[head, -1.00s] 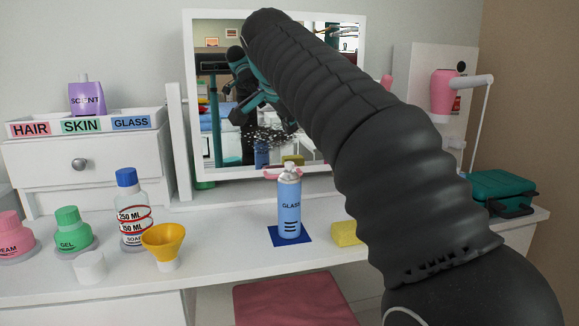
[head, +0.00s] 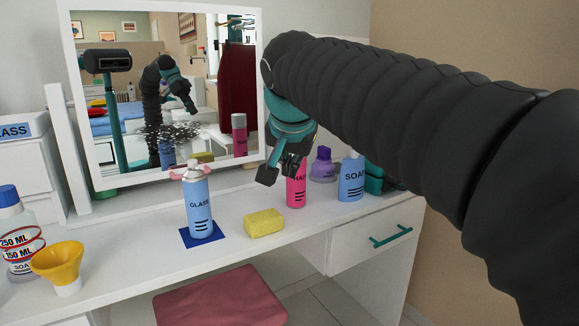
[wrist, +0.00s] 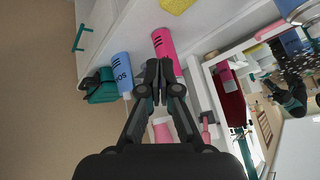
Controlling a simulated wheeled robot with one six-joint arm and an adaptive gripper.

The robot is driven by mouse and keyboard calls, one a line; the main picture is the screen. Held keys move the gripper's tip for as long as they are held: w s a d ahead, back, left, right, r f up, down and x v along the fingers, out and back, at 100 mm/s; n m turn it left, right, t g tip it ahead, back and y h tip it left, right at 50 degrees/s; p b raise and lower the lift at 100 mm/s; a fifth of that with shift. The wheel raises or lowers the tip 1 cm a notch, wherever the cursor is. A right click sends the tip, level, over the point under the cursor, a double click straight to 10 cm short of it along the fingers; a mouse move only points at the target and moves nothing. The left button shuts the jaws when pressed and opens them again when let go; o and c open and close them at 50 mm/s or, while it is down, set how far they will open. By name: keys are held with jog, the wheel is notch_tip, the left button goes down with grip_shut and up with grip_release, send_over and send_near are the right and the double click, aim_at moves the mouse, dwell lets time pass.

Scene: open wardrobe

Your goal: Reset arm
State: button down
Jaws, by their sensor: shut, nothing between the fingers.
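My gripper (head: 281,172) hangs from my arm at the right of the head view, fingers pointing down over the vanity top. Its fingers are shut with nothing between them. In the head view it overlaps the pink bottle (head: 297,188); whether they touch is unclear there.
The blue GLASS bottle (head: 197,205) stands on a dark blue mat (head: 187,238). A yellow sponge (head: 264,222) lies right of it. The mirror (head: 66,60) is speckled. SOAP (head: 351,180) and purple (head: 323,165) bottles stand at right. A yellow funnel (head: 57,262) is at left.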

jog(key=s+d+f+n+g, duration=0.1)
jog(key=s+d+f+n, duration=0.1)
jog(key=s+d+f, duration=0.6)
jog(key=s+d+f+n, duration=0.1)
jog(key=s+d+f, duration=0.7)
jog(key=s+f, duration=0.6)
jog(key=shift+s+f+n+g, duration=0.35)
jog(key=shift+f+n+g, duration=0.05)
jog(key=shift+f, duration=0.5)
